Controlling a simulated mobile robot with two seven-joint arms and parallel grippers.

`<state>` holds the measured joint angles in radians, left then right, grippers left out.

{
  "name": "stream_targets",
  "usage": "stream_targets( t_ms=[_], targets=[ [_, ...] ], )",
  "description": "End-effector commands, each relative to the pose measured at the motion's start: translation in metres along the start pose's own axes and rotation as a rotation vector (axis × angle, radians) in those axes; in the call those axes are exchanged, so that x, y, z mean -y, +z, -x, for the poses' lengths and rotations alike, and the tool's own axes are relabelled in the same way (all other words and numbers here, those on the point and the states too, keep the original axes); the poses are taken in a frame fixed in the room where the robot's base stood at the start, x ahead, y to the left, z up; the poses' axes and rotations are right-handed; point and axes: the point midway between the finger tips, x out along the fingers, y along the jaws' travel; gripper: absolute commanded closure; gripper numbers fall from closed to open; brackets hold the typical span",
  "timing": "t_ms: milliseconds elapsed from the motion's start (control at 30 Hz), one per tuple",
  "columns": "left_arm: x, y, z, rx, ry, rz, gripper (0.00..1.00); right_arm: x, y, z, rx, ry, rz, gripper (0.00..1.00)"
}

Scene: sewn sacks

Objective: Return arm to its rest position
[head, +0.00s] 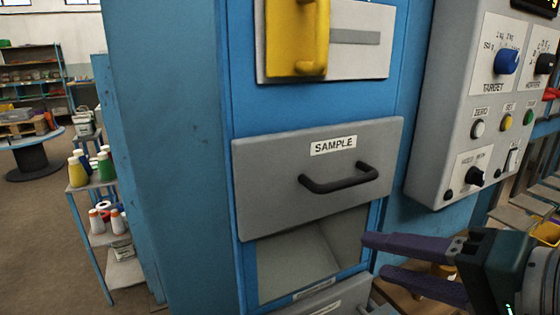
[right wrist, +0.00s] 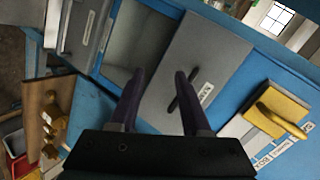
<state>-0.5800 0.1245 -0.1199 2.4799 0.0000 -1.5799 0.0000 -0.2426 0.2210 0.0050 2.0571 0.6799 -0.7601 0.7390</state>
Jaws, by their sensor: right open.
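My right gripper (head: 372,258) comes in from the lower right in the head view, its two dark purple fingers apart and nothing between them. It is in front of the blue machine (head: 170,150), low and to the right of the grey SAMPLE drawer front (head: 270,190) with its black handle (head: 340,183). In the right wrist view the open fingers (right wrist: 160,78) point toward the machine, and the SAMPLE panel (right wrist: 215,55) and its handle (right wrist: 187,92) lie beyond them. My left gripper is not in view.
A grey control box (head: 450,120) with knobs and buttons stands right of the machine. A yellow handle (head: 297,40) is above the drawer. A shelf rack with bottles (head: 105,165) and a round table (head: 35,140) are at left. Brown floor (head: 40,240) lies open there.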

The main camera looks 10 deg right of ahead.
Motion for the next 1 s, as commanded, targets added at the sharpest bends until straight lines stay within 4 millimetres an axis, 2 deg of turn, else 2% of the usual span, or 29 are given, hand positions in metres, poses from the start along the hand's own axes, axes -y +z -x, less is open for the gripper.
stream_targets(
  t_ms=[33,133,233,367,400,567,900,1000],
  targets=[
    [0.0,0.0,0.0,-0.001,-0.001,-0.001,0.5,-0.017,0.026,0.01,0.064,0.092,0.149,0.53],
    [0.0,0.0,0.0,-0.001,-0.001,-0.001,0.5,-0.055,0.065,0.04,0.212,0.295,0.476,0.53],
    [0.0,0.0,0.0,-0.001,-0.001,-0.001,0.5,-0.088,0.088,0.08,0.365,0.476,0.734,0.53],
    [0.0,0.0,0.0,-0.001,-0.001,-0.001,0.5,-0.119,0.103,0.143,0.579,0.686,0.977,0.53],
    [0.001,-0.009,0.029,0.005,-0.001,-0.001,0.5,-0.091,0.091,0.151,0.564,0.676,0.973,0.53],
    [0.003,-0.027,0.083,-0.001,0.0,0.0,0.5,-0.044,0.074,0.173,0.561,0.674,0.969,0.53],
    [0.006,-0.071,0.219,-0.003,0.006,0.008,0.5,0.077,0.032,0.235,0.559,0.673,0.968,0.53],
    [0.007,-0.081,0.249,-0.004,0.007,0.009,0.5,0.104,0.022,0.249,0.559,0.673,0.968,0.53]
  ],
)
